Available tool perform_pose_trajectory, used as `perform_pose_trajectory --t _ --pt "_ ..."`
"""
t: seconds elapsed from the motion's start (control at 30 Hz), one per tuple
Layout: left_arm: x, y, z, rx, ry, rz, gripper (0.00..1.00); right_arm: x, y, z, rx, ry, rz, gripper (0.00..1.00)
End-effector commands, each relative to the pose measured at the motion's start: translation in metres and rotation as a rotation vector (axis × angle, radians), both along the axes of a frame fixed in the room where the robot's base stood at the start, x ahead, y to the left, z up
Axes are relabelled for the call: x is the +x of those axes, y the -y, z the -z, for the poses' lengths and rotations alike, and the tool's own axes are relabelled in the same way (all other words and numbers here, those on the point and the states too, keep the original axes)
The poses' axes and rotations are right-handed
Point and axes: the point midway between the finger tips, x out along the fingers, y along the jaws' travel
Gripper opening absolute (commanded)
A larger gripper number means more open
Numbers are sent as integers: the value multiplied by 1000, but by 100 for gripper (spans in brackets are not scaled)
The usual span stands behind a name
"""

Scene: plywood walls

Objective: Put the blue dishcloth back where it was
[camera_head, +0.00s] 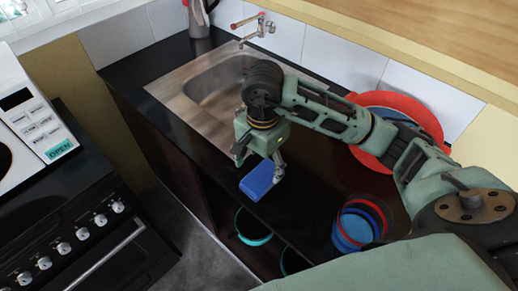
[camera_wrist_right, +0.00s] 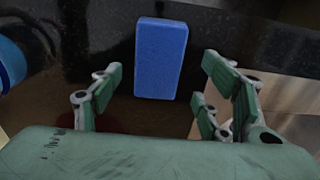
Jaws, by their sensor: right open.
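The blue dishcloth (camera_head: 261,181) looks like a flat blue block. It lies on the black counter by its front edge, just right of the sink. In the right wrist view the dishcloth (camera_wrist_right: 160,58) appears upright in the picture, in line with the gap between the fingers. My right gripper (camera_head: 262,160) points down just above and behind the dishcloth. It is open, with its fingers (camera_wrist_right: 158,88) spread wider than the dishcloth and nothing held between them. Whether a finger touches the cloth I cannot tell. My left gripper is in neither view.
The metal sink (camera_head: 165,90) and the tap (camera_head: 262,25) are behind the gripper. A red dish (camera_head: 385,100) stands at the back right, and blue and red bowls (camera_head: 352,230) at the front right. A kettle (camera_head: 198,18) is at the back. An oven (camera_head: 75,235) stands left, across a gap.

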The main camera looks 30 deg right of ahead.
Motion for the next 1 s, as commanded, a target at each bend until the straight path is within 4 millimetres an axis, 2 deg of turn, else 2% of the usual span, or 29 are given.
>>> perform_pose_trajectory --t 0.07,0.2,0.37,0.53,1.0 --pt "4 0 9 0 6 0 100 2 0 -18 1 9 0 70" --pt "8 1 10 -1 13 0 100 2 0 -46 0 5 0 70" --pt "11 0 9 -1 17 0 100 2 0 -63 0 2 1 70" --pt "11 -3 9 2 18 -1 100 2 0 -69 2 -2 1 70" --pt "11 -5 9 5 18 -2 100 -1 0 -70 1 1 0 70"
